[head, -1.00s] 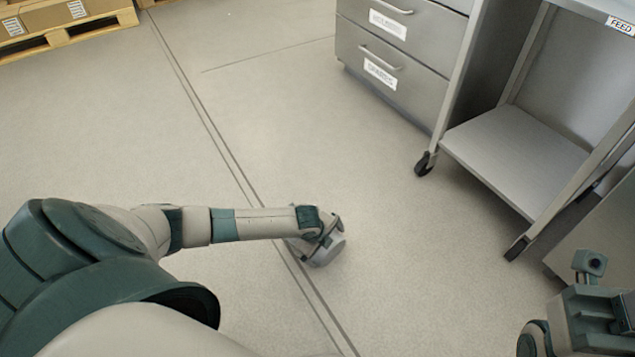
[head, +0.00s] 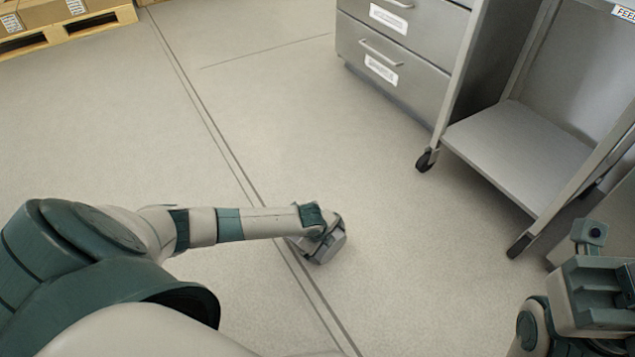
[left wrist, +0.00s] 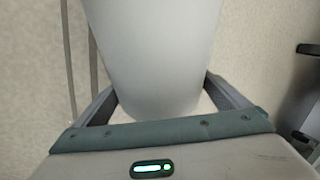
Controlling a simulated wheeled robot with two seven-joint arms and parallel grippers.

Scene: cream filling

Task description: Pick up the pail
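The pail is a plain light grey, tapered vessel. In the head view the pail (head: 333,249) shows small and partly hidden at the end of my left arm, low over the floor, and looks tilted. In the left wrist view the pail (left wrist: 155,55) fills the middle, its upper part cut off by the frame edge. My left gripper (head: 322,236) has one finger on each side of it, both meeting its wall, so it looks shut on the pail. My right gripper (head: 594,232) is at the lower right edge, away from the pail; its fingers are not clear.
A grey drawer cabinet (head: 392,55) stands at the upper right. Beside it is a wheeled metal cart (head: 520,150) with a low empty shelf. A wooden pallet (head: 70,37) with boxes lies at the upper left. The floor between is clear.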

